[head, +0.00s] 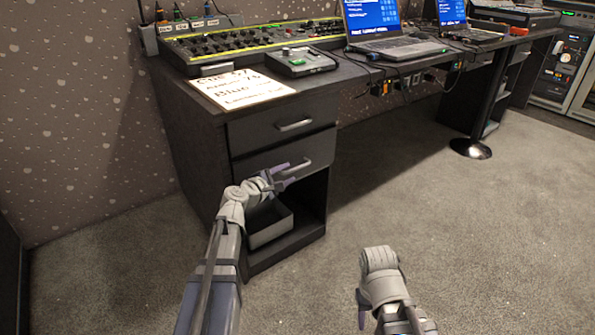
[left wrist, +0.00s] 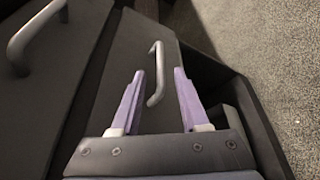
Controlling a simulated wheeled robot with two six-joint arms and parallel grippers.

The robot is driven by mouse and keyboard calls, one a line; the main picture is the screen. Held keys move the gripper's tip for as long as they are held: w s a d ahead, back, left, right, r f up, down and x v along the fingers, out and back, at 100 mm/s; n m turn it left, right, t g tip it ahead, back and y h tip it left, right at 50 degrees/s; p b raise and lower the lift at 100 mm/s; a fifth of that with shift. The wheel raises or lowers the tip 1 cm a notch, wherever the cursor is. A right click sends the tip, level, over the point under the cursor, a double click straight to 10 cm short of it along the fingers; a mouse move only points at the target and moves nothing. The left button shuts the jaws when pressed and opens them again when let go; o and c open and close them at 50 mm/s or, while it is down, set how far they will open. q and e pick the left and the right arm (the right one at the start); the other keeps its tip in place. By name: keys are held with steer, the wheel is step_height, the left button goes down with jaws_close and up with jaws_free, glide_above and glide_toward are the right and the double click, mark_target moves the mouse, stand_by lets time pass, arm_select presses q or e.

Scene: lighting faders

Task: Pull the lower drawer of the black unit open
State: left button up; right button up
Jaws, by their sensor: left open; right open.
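The black unit (head: 186,138) stands under the left end of the desk. Its upper drawer (head: 262,133) is shut and has a grey bar handle (head: 294,125). The lower drawer (head: 318,149) has its own bar handle (head: 297,165), which also shows in the left wrist view (left wrist: 156,75). I cannot tell for sure whether the lower drawer is fully shut. My left gripper (head: 284,177) is open in front of the lower drawer. In the left wrist view its purple fingers (left wrist: 158,82) stand on either side of the handle. My right gripper (head: 362,308) is low over the carpet, mostly hidden behind its wrist.
Below the lower drawer is an open space with a grey box (head: 270,228). On the desk are a paper sign (head: 240,87), a lighting console (head: 240,45) and laptops (head: 385,30). A round-footed desk leg (head: 471,148) stands to the right. The carpet (head: 430,200) before the unit is clear.

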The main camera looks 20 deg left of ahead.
mark_target(295, 169)
arm_select(q)
steer(key=b+x, duration=0.1)
steer(key=x, duration=0.5)
steer(key=shift+w, duration=0.2)
steer(key=shift+c, duration=0.4)
steer(key=shift+d, duration=0.1)
jaws_close()
stand_by(0.6)
